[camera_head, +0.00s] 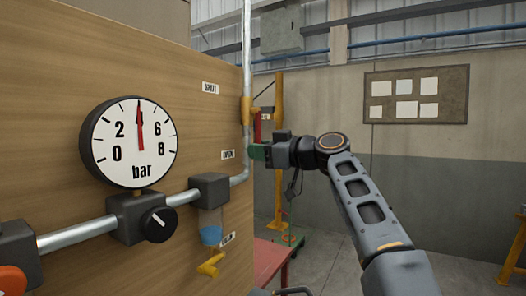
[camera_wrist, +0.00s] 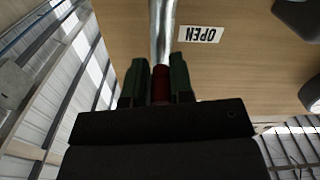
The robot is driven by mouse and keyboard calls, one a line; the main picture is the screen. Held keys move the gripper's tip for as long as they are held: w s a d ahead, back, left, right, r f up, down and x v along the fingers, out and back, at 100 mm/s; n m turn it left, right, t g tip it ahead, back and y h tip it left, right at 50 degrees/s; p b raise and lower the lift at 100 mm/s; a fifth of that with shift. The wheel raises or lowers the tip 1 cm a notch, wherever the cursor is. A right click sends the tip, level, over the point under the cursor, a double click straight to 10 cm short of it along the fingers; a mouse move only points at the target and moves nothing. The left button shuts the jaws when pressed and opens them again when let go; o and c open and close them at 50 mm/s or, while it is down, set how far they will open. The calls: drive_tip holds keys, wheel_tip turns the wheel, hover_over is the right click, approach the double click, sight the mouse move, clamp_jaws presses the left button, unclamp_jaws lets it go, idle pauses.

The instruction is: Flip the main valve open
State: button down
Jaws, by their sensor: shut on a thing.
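The main valve (camera_head: 247,110) has a yellow body on the vertical metal pipe at the right edge of the wooden panel. My gripper (camera_head: 258,151) reaches in from the right below this body, level with the OPEN label (camera_head: 228,154). In the wrist view, my gripper's green fingers (camera_wrist: 160,72) are closed around a red handle (camera_wrist: 160,88), in line with the pipe (camera_wrist: 163,30). The OPEN label (camera_wrist: 200,35) appears upside down just beside them.
Another label (camera_head: 210,88), hard to read, is higher on the panel. A pressure gauge (camera_head: 132,142) reads about 4 bar. A black knob (camera_head: 158,222) and horizontal pipe (camera_head: 75,234) stick out below. A yellow tap (camera_head: 210,265) hangs lower. Open floor (camera_head: 325,265) lies to the right.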

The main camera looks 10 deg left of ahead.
drive_tip(key=shift+s, duration=0.1)
drive_tip(key=c, duration=1.2)
unclamp_jaws()
drive_tip(key=shift+s+a+r, duration=0.1)
drive_tip(key=shift+o, duration=0.7)
drive_tip(key=b+v, duration=0.3)
drive_tip(key=v, duration=1.1)
